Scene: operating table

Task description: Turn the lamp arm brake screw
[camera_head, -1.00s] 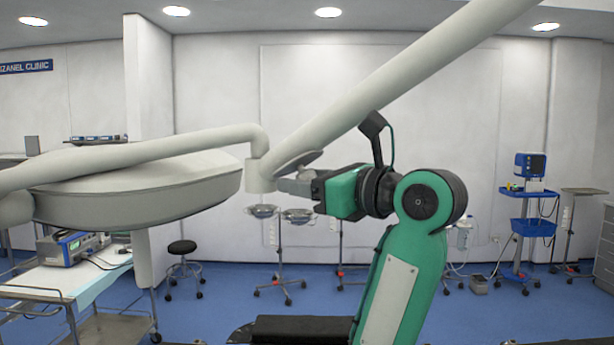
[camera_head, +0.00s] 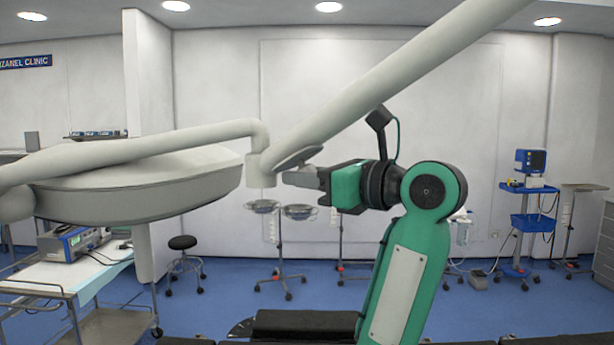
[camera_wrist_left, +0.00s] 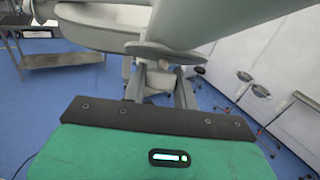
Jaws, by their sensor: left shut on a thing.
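The white lamp arm (camera_head: 400,82) slopes down from the upper right to a vertical joint (camera_head: 261,171), where it meets the arm of the lamp head. My left gripper (camera_head: 290,178) is level with this joint, at its right side, pointing left. In the left wrist view my two grey fingers (camera_wrist_left: 160,92) reach forward below the joint's rounded cover (camera_wrist_left: 160,54). They are shut on a small pale piece between them, the brake screw (camera_wrist_left: 159,79); its outline is hard to make out. In the head view the fingers hide it. My right gripper is not in view.
The large lamp head (camera_head: 140,187) hangs at the left, close to the joint. A cart with a device (camera_head: 70,243) stands below it. The black table pad (camera_head: 303,326) is below.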

